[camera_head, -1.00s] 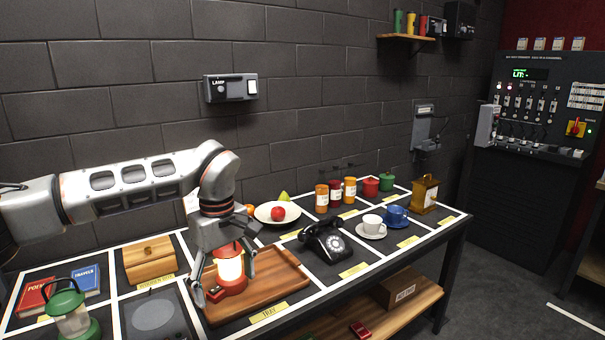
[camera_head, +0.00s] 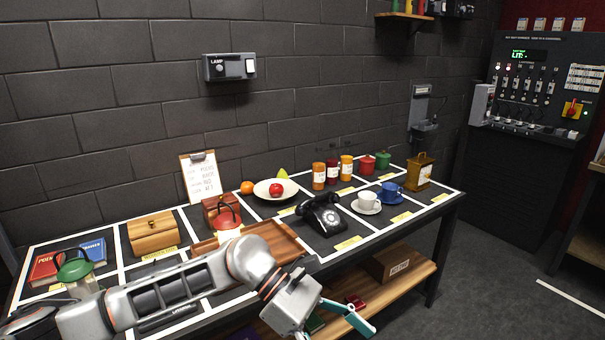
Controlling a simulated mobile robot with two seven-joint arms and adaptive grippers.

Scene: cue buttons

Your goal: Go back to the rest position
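My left arm comes in from the left, low across the front of the table. Its gripper (camera_head: 335,322) hangs in front of the table edge at the bottom of the view, holding nothing visible. Its teal-edged fingers look spread, one partly cut off by the frame's edge. My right gripper is not in view.
My arm passes in front of the green lantern (camera_head: 75,268). A wooden box (camera_head: 152,233), black telephone (camera_head: 321,215), plate of fruit (camera_head: 262,190), cups and jars stand on the table. A lower shelf (camera_head: 408,285) holds a cardboard box (camera_head: 385,265). Floor at right is clear.

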